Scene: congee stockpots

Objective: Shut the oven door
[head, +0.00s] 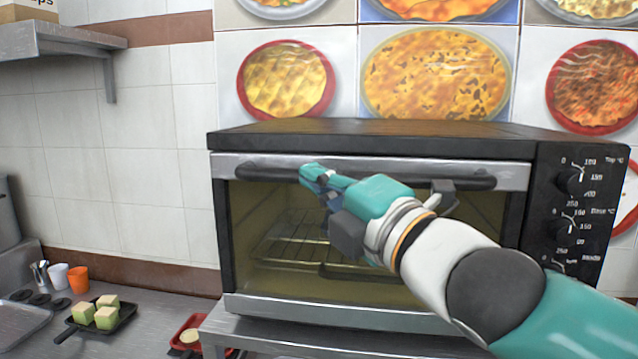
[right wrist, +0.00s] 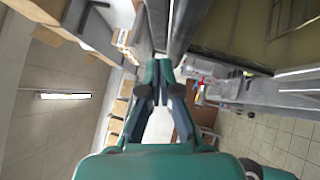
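The oven (head: 375,140) is a black and steel countertop oven in the middle of the head view. Its door (head: 390,300) has a glass pane and a dark bar handle (head: 265,171) across the top. The door stands upright, at or very near the oven front; I cannot tell whether a small gap is left. My right gripper (head: 312,174) is in front of the door, its fingertips at the left half of the handle. In the right wrist view its fingertips (right wrist: 165,68) are together, with nothing visible between them. My left gripper is not in view.
A wire rack (head: 295,245) shows through the glass. Control knobs (head: 569,180) are on the oven's right side. A black pan (head: 100,318) with pale green cubes, an orange cup (head: 78,279) and a red dish (head: 190,335) are on the counter at left. A shelf (head: 60,40) hangs upper left.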

